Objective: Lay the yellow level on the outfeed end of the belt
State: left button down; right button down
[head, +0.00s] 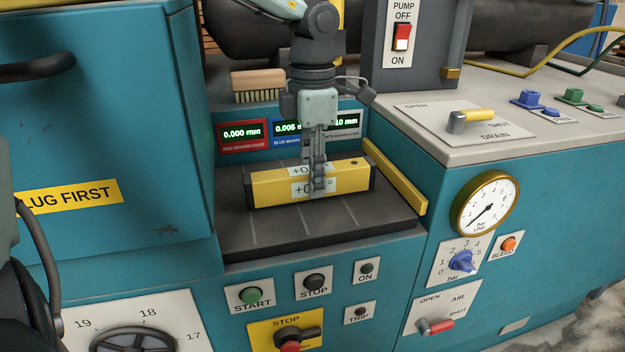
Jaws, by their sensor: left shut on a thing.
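The yellow level (270,191) is a long yellow bar with dark ends and white labels. It lies roughly level over the dark belt end (290,234), near its middle. I cannot tell whether it touches the belt. My left gripper (318,186) points down from above, its fingers shut on the level at its middle. The fingers hide part of the labels. My right gripper is not in view.
A yellow guide rail (396,177) runs along the belt's right side. A teal cabinet (105,130) stands close on the left. Behind are digital readouts (242,134) and a brush (258,84). Buttons and a gauge (486,204) sit on the front panels.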

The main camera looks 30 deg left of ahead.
pick_arm(q)
jog(key=shift+f, duration=0.6)
jog(key=shift+f, duration=0.1)
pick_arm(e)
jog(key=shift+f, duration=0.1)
pick_arm(q)
jog(key=c, duration=1.6)
grip_release()
jog(key=o, duration=0.4)
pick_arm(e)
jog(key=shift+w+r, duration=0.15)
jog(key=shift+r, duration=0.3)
